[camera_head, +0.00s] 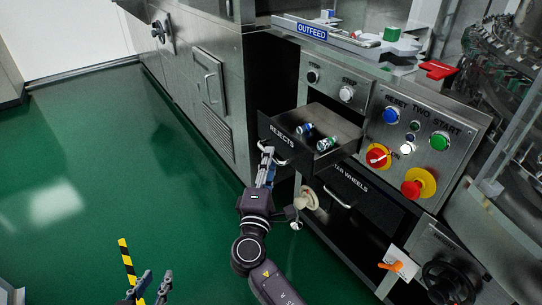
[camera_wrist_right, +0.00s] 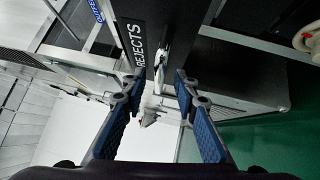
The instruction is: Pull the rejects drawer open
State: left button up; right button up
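The rejects drawer (camera_head: 283,145) is pulled out from the machine front, with its inside showing. Two small vials (camera_head: 325,143) lie in it. Its front, marked REJECTS, also shows in the right wrist view (camera_wrist_right: 137,45). My right gripper (camera_head: 267,163) is at the curved drawer handle (camera_head: 272,153). In the right wrist view my right gripper (camera_wrist_right: 160,92) has its blue-padded fingers apart, with the handle (camera_wrist_right: 160,62) seen between and just beyond the tips; contact cannot be told. My left gripper (camera_head: 150,285) is open and empty at the bottom left, far from the drawer.
A second drawer marked STAR WHEELS (camera_head: 345,190) is below, to the right. The button panel (camera_head: 425,135) with a red emergency stop (camera_head: 411,188) is right of the drawer. The outfeed tray (camera_head: 345,40) is above. Green floor (camera_head: 120,170) at left is clear.

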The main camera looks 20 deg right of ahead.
jog(key=v, duration=0.9)
jog(key=shift+s, duration=0.2)
